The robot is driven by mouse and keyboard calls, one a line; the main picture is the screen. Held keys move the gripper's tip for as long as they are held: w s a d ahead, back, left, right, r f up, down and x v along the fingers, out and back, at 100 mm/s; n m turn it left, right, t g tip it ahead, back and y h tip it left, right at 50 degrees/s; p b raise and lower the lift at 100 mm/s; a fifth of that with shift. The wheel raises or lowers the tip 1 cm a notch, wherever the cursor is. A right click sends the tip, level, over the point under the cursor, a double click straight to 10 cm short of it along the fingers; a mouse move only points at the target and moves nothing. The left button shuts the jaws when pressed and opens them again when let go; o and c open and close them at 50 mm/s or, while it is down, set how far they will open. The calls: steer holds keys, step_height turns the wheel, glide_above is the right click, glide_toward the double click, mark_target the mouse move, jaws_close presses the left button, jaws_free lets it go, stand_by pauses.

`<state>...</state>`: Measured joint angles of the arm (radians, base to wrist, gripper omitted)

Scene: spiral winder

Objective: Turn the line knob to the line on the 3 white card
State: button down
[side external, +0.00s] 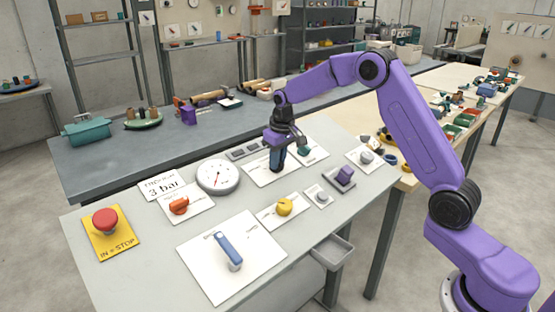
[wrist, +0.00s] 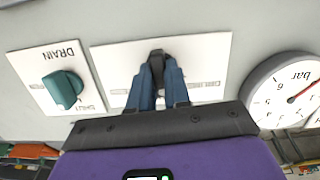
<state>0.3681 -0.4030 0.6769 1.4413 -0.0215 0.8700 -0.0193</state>
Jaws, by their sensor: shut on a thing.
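My gripper (side external: 276,163) points down over a long white plate (side external: 257,178) at the back of the grey bench. In the wrist view its blue fingers (wrist: 160,75) are shut on a dark knob (wrist: 157,55) on that plate. The fingers hide much of the knob, and the plate's small print is unreadable, so I cannot confirm it is the line knob. A white card (side external: 163,185) reading "3 bar" lies left of the round gauge (side external: 217,176). The gauge, with a red needle, also shows at right in the wrist view (wrist: 290,88).
A teal DRAIN knob (wrist: 63,90) stands close beside my gripper. An orange knob (side external: 179,206), a yellow knob (side external: 284,207), a blue lever (side external: 229,250) and a red stop button (side external: 105,221) stand nearer the front. Bare bench lies between their plates.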

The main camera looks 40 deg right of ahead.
steer(key=shift+f+m, duration=0.1)
steer(key=shift+m, duration=0.3)
steer(key=c, duration=1.1)
jaws_free()
steer(key=s+r, duration=0.1)
steer(key=r, duration=1)
steer(key=s+r, duration=0.1)
steer(key=r, duration=0.5)
steer(key=shift+s+r, duration=0.15)
steer(key=shift+s, duration=0.15)
